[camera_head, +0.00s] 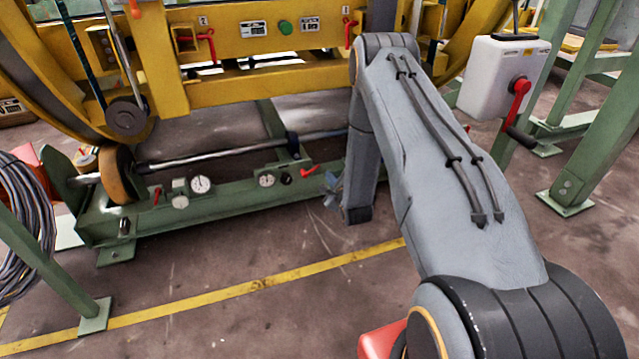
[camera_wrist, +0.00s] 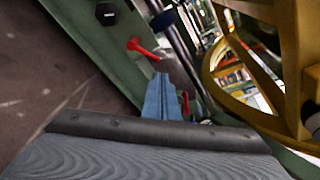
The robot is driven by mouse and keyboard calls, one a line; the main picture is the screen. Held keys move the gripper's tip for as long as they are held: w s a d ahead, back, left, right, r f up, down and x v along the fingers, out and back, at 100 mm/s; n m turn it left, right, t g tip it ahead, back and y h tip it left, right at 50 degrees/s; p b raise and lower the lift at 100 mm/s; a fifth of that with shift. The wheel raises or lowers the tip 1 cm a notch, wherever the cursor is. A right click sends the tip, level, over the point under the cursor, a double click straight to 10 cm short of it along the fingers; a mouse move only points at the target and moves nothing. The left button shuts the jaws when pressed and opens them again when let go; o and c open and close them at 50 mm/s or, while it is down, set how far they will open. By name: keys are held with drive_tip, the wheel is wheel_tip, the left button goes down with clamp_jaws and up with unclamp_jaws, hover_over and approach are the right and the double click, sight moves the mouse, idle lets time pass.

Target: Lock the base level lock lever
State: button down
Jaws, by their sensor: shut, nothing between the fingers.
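Two small red levers sit on the green base beam (camera_head: 225,211) in the head view, a left lever (camera_head: 157,196) and a right lever (camera_head: 309,170). No label shows which is the base level lock lever. My gripper (camera_head: 331,190) is just right of the right lever, in front of the beam, with a gap between them. In the wrist view my gripper (camera_wrist: 162,77) has its blue fingers together and empty. A red lever (camera_wrist: 142,48) on the green beam lies just beyond and left of the fingertips. A second red part (camera_wrist: 185,104) is partly hidden behind the fingers.
Round gauges (camera_head: 201,185) sit on the beam. The yellow ring frame (camera_head: 265,90) above carries more red levers (camera_head: 208,42). A steel shaft (camera_head: 225,152) runs behind the beam. A white box with a red handle (camera_head: 519,88) stands right. The floor in front is clear.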

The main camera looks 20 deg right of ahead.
wheel_tip(320, 180, down, 7)
drive_tip(key=d+m+t+b, duration=0.1)
drive_tip(key=m+b, duration=0.2)
drive_tip(key=shift+f+t, duration=0.2)
drive_tip(key=shift+t, duration=0.2)
drive_tip(key=w+f+b, duration=0.1)
drive_tip(key=w+b, duration=0.5)
drive_tip(key=w, duration=0.4)
drive_tip(key=shift+s+a+r+b, duration=0.15)
drive_tip(key=shift+a+r+b, duration=0.05)
drive_tip(key=shift+r, duration=0.3)
drive_tip(key=shift+s+a+r+b, duration=0.15)
drive_tip(key=shift+s+a+r, duration=0.1)
drive_tip(key=shift+r, duration=0.3)
drive_tip(key=shift+s+a+r+b, duration=0.1)
drive_tip(key=shift+a+r+b, duration=0.1)
drive_tip(key=shift+r, duration=0.3)
drive_tip(key=shift+d+r, duration=0.15)
drive_tip(key=shift+d, duration=0.05)
